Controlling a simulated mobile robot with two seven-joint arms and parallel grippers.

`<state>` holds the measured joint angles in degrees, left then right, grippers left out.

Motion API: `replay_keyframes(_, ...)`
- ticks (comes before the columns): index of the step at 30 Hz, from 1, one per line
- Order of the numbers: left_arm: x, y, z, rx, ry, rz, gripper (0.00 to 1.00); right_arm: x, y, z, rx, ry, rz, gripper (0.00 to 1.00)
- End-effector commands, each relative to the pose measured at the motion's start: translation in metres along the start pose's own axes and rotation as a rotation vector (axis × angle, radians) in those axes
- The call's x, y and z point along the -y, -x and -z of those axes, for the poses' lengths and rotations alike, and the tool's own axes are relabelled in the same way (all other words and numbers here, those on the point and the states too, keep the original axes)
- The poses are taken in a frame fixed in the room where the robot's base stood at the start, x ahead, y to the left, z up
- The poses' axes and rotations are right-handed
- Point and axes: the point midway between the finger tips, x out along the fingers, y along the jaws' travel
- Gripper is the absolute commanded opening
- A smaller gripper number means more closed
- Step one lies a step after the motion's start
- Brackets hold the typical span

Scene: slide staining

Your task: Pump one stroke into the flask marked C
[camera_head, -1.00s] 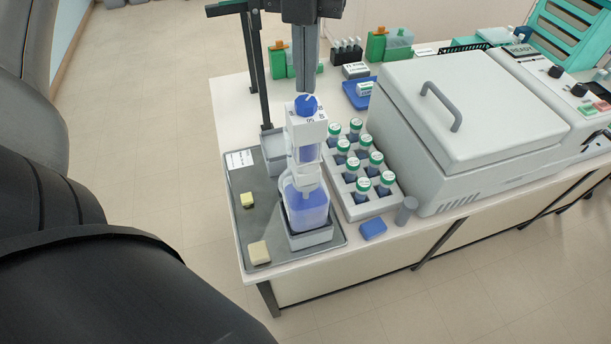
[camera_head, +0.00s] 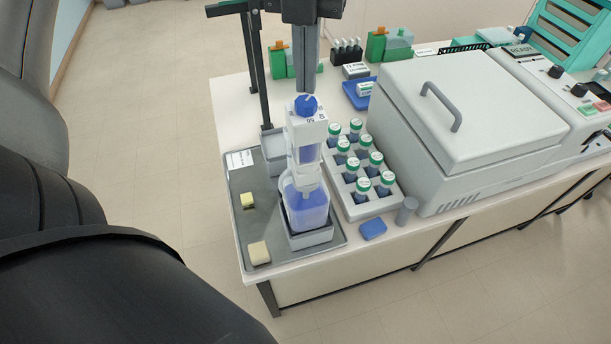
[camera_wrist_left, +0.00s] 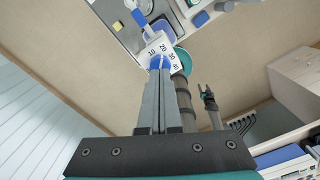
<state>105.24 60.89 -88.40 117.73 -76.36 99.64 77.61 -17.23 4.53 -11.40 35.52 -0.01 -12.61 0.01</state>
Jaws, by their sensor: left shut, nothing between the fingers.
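My left gripper (camera_head: 306,91) points straight down with its fingers shut and empty. Its tips are right above the blue knob (camera_head: 304,106) of a white bottle-top dispenser; I cannot tell whether they touch. In the left wrist view the fingers (camera_wrist_left: 160,72) end at the blue knob (camera_wrist_left: 160,62), beside a white face with a printed scale. The dispenser (camera_head: 305,133) stands upright on a bottle of blue liquid (camera_head: 308,212) in a grey holder. I cannot make out a letter C on any flask. A small dark pronged shape in the wrist view may be my right gripper (camera_wrist_left: 207,93).
The dispenser stands on a grey tray (camera_head: 272,225) with two yellowish blocks. A rack (camera_head: 374,209) of several green-capped bottles is close on its right, then a large lidded machine (camera_head: 460,110). A blue block (camera_head: 372,229) lies near the table's front edge.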

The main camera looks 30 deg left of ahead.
Motion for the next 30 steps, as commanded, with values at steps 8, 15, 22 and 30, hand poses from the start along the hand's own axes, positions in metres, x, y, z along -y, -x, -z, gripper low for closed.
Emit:
replay_keyframes(8,0.000,0.000,0.000,0.000,0.000,0.000,0.00,0.000,0.000,0.000,0.000,0.001,0.000,0.59)
replay_keyframes(15,0.000,0.000,0.000,0.000,0.000,0.000,0.00,0.000,0.000,0.000,0.000,0.001,0.001,0.59)
replay_keyframes(22,0.000,-0.004,0.000,0.000,0.000,0.000,0.00,0.001,-0.004,0.000,0.000,0.001,0.001,0.59)
replay_keyframes(30,0.000,-0.015,0.000,-0.001,0.000,0.000,0.00,0.001,-0.014,-0.001,0.000,0.002,0.001,0.59)
